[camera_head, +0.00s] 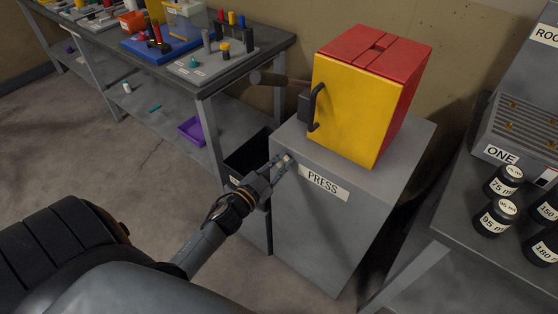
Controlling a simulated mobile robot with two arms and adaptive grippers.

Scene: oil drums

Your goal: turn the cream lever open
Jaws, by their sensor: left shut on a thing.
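My left gripper (279,166) reaches in from the lower left to the upper front of the grey cabinet (322,235) labelled PRESS. It is shut on the small cream lever (288,157), left of the PRESS label. Most of the lever is hidden by the fingers, so its angle cannot be told. My right gripper is not in view.
A yellow and red box (357,108) with a black handle stands on the cabinet. A workbench (246,75) with tools and trays runs along the left. A table with several black jars (494,217) stands at the right. Bare floor lies at the left.

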